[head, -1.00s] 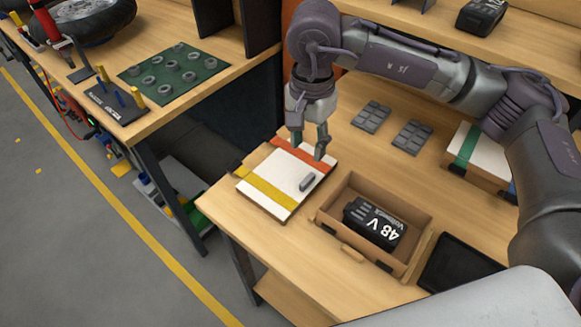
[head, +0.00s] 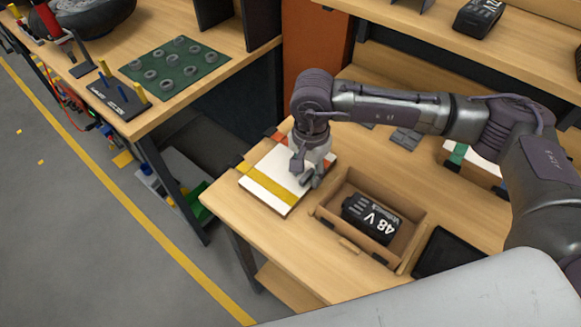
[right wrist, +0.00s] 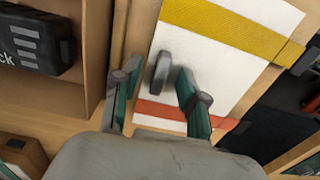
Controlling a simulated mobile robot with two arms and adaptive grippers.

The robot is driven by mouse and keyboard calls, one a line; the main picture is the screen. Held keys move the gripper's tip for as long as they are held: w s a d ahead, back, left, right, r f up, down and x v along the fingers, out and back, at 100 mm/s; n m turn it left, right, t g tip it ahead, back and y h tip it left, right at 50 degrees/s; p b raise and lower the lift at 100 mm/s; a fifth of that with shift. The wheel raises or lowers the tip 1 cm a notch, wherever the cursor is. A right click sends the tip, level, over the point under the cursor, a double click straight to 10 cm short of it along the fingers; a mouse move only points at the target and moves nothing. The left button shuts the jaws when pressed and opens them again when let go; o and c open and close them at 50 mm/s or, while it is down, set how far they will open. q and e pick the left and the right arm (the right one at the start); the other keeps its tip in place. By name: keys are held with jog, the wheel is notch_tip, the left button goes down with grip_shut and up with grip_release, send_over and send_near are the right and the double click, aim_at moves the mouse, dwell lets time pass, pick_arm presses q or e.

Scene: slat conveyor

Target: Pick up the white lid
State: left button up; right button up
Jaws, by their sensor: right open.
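The white lid (head: 275,178) lies flat on the wooden bench, with a yellow stripe and an orange stripe across it. It also shows in the right wrist view (right wrist: 223,70). A grey handle (right wrist: 162,70) stands on the lid, near the edge beside the wooden box. My right gripper (head: 306,180) is over the handle end of the lid, pointing down. In the right wrist view its fingers (right wrist: 160,92) are apart, with the handle showing between and just beyond them. I cannot tell whether they touch it. My left gripper is not in view.
An open wooden box (head: 325,212) with a black 48 V battery (head: 371,219) stands right beside the lid. A black tray (head: 446,254) lies further right. Another striped white-topped box (head: 474,164) sits behind. The bench's front edge is close to the lid.

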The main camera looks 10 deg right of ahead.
grip_shut()
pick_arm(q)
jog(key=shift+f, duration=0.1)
pick_arm(e)
jog(key=shift+r, duration=0.15)
